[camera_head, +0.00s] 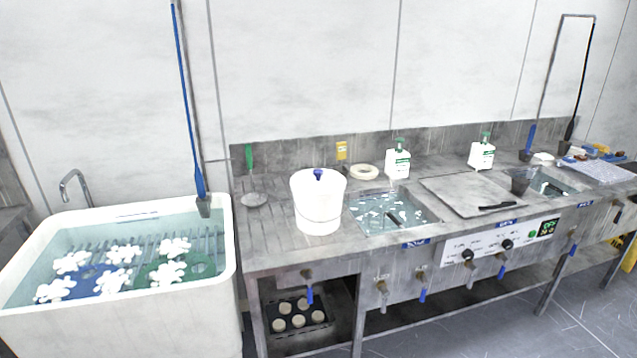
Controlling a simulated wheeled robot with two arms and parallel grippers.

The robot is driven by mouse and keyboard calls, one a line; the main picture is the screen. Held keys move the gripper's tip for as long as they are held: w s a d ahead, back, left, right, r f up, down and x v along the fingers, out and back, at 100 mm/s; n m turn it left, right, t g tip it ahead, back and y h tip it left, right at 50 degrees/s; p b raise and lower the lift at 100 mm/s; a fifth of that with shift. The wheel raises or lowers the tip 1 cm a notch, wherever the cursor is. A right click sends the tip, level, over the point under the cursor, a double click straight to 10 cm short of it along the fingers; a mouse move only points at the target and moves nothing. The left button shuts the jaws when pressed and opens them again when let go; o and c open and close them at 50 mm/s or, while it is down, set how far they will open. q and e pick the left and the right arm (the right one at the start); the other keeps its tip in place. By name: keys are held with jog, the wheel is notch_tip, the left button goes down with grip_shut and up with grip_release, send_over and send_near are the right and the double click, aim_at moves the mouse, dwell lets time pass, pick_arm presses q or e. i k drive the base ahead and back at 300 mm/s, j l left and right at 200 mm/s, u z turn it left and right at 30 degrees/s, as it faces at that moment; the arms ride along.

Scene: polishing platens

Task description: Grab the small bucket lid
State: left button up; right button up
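A white small bucket (318,209) stands upright on the left part of the steel counter. Neither of my grippers shows in the head view. Nothing touches the lid or the bucket.
A grey steel counter (270,240) holds a water-filled sink (390,212) right of the bucket. A ladle with a green handle (250,165) lies to its left, and a white ring (364,172) and white bottle (397,163) stand behind. A white tub (120,325) is at left.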

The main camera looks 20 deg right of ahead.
aim_at(317, 182)
jog(key=i+j, duration=0.85)
jog(key=i, duration=0.1)
